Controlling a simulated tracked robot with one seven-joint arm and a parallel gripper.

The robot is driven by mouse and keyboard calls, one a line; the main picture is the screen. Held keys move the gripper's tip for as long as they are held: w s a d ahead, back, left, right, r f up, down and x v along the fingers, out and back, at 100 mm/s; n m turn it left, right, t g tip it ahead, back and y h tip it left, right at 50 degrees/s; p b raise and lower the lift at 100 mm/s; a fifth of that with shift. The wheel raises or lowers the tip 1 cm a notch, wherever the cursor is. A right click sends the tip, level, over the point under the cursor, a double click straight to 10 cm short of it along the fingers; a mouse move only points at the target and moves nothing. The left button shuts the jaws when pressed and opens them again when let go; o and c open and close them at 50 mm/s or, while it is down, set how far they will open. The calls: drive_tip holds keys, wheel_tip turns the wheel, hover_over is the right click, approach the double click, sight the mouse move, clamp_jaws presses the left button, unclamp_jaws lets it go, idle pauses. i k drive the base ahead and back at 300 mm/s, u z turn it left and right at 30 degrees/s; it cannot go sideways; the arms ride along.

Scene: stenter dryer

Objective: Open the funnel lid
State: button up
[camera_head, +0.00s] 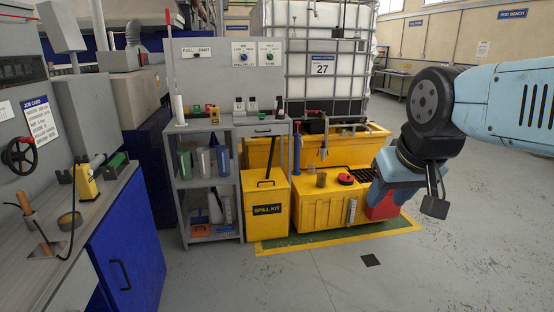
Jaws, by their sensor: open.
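I cannot single out a funnel lid for certain. A red and black round piece (346,179) lies on top of the low yellow box (320,210), next to a small grey cup (321,180). A red object (384,209) stands at the right end of that box, mostly hidden behind my blue wrist. My arm comes in from the right and bends down in front of this red object. I see nothing held.
A yellow spill kit bin (266,205) stands left of the low box, beside a grey shelf unit (209,170). A caged white tank (318,60) rises behind. A workbench with a blue cabinet (128,245) is at the left. The grey floor (400,280) in front is clear.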

sight(344, 177)
drive_tip(key=z, duration=0.1)
drive_tip(key=i, duration=2.2)
drive_tip(key=z, duration=0.25)
drive_tip(key=i, duration=1.5)
drive_tip(key=z, duration=0.1)
